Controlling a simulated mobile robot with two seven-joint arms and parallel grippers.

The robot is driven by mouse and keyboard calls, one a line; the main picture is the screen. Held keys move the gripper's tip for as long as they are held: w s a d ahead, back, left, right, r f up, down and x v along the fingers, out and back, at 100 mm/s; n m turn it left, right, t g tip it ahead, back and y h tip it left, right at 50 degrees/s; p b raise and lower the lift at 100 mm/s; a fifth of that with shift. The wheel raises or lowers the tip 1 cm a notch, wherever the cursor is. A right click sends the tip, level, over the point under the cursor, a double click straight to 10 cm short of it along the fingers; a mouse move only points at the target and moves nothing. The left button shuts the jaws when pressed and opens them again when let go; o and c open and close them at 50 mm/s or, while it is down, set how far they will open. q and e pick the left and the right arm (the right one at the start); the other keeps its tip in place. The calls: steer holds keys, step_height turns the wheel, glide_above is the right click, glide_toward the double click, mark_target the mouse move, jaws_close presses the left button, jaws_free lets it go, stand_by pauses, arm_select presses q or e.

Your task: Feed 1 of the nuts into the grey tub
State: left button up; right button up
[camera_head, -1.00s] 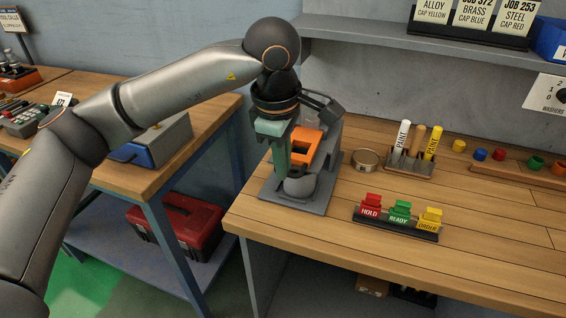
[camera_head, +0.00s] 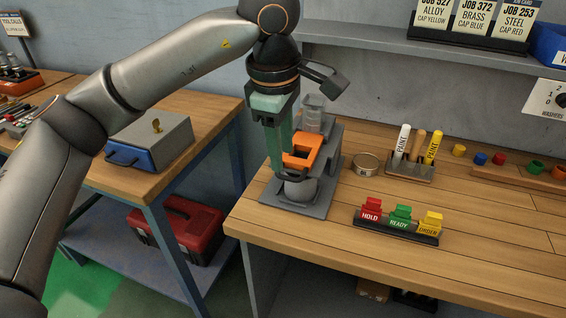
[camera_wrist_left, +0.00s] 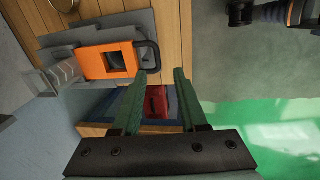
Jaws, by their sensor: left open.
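A grey dispenser stand (camera_head: 328,160) is at the left end of the wooden bench, with a clear hopper (camera_head: 313,112) on top. No single nut can be made out. An orange slide (camera_head: 305,153) with a dark loop handle sits below the hopper. The grey tub (camera_head: 300,188) stands on the base under the slide. My left gripper (camera_head: 280,165) is open and empty, its fingers beside the slide's handle end. In the left wrist view, the orange slide (camera_wrist_left: 92,62) and its handle (camera_wrist_left: 152,52) lie just left of and beyond the fingertips (camera_wrist_left: 160,74). My right gripper is out of view.
A round tin (camera_head: 367,162), a paint-marker holder (camera_head: 408,168) and a rack of coloured tags (camera_head: 398,225) stand to the right. A shelf (camera_head: 370,36) runs above. A gap separates this bench from the left table (camera_head: 130,178). The front right benchtop is clear.

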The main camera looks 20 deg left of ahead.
arm_select(q)
step_height(320, 180, up, 7)
steer(key=s, duration=0.1)
steer(key=shift+r+p, duration=0.2)
steer(key=shift+p, duration=0.15)
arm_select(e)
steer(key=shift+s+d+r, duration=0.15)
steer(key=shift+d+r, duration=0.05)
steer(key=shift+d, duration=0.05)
arm_select(q)
steer(key=shift+s, duration=0.1)
